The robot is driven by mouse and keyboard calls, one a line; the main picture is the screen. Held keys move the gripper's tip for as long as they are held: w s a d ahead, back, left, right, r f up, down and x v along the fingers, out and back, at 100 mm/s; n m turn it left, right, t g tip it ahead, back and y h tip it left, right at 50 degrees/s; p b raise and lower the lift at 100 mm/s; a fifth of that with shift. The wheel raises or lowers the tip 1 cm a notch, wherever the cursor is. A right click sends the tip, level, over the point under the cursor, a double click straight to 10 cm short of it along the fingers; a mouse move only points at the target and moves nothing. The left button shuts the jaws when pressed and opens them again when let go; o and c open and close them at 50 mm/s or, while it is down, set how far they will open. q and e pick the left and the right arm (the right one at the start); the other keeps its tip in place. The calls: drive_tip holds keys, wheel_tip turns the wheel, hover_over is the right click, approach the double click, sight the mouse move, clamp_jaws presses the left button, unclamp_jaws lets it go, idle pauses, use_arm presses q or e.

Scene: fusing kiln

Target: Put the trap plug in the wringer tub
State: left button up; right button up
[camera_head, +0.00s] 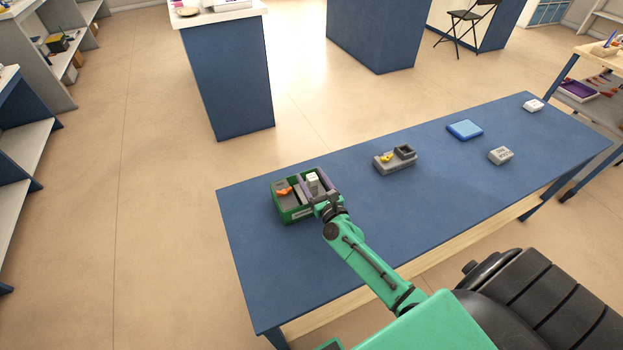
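A green open-topped bin (291,216) stands near the left end of the blue table. It holds an orange item (284,191) on its left side and a small white block (312,178) toward its right. My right gripper (318,198) is at the bin's right side, over its near right edge, close to the white block. Its fingers are too small and covered to tell whether they hold anything. A grey tray (384,168) with a yellow item (387,157) and a dark square open box (404,151) stands mid-table. I cannot tell which thing is the trap plug or the wringer tub.
On the blue table (262,270), a grey-white box (500,155), a flat blue tray (465,129) and a small white item (533,105) lie to the right. The table's left front is clear. A shelf with a purple tray (577,91) stands at far right.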

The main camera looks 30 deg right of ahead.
drive_tip(key=shift+r, duration=0.15)
drive_tip(key=shift+s+r, duration=0.1)
drive_tip(key=shift+r, duration=0.05)
drive_tip(key=s+b, duration=0.1)
drive_tip(key=s, duration=1)
drive_tip(key=shift+s+a, duration=0.4)
